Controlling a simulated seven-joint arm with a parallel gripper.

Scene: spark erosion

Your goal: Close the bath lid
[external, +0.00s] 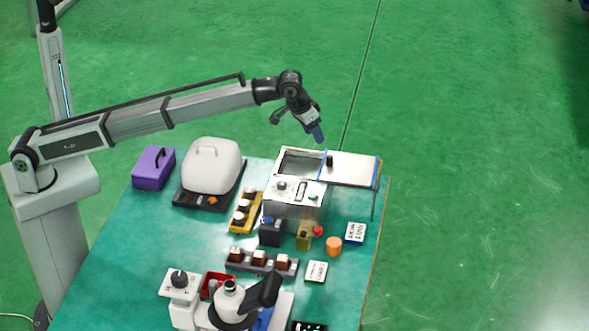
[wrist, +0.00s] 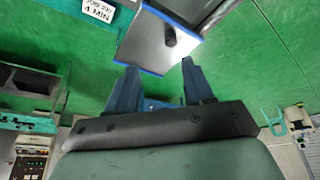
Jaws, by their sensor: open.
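The bath is a grey metal box (external: 292,207) at the far right part of the bench, with its top opening (external: 300,163) uncovered. The lid (external: 352,170) is a pale flat plate with blue edges, lying to the right of the opening. A dark knob (external: 329,160) stands near its left edge. In the wrist view the lid (wrist: 150,45) and its knob (wrist: 170,36) show just beyond the fingers. My gripper (external: 318,134) is open and empty, above the back of the bath, apart from the lid. Its blue fingers (wrist: 159,68) also show in the wrist view.
A white domed machine (external: 212,165) and a purple box (external: 153,168) stand left of the bath. Small blocks, an orange cylinder (external: 334,246) and cards (external: 355,232) lie in front. A microscope-like device (external: 230,303) stands at the near edge. Air above the lid is clear.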

